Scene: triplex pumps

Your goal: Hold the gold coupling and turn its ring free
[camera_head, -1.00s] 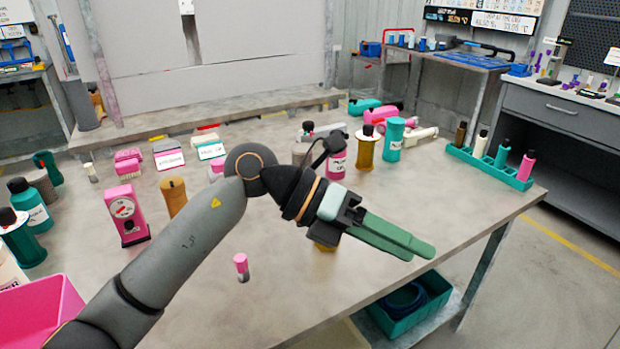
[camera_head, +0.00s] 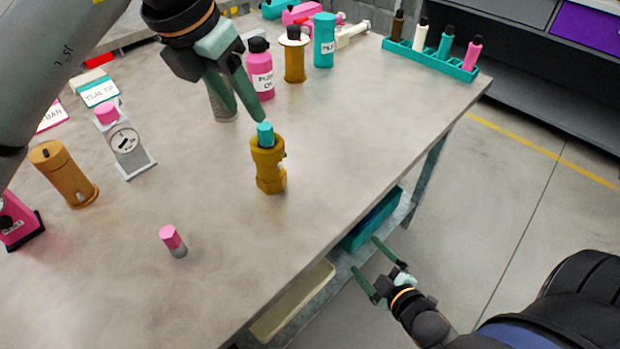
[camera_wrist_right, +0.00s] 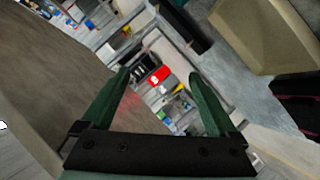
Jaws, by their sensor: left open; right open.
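The gold coupling (camera_head: 268,165) stands upright on the table, with a teal top (camera_head: 265,134) and a ring-like band around its upper body. My left gripper (camera_head: 246,112) is open, its green fingers pointing down just above and to the left of the coupling. I see nothing between its fingers, and I cannot tell whether a fingertip touches the teal top. My right gripper (camera_head: 368,266) is open and empty, low beside the table's right edge. Its two green fingers also show in the right wrist view (camera_wrist_right: 160,88), apart with nothing held. The coupling is not seen there.
A gauge block (camera_head: 127,150) and a brown cylinder (camera_head: 64,175) stand further left. Pink (camera_head: 260,75), gold (camera_head: 295,60) and teal (camera_head: 324,42) bottles stand behind. A teal rack (camera_head: 430,60) lies at the back right. The front table area is clear.

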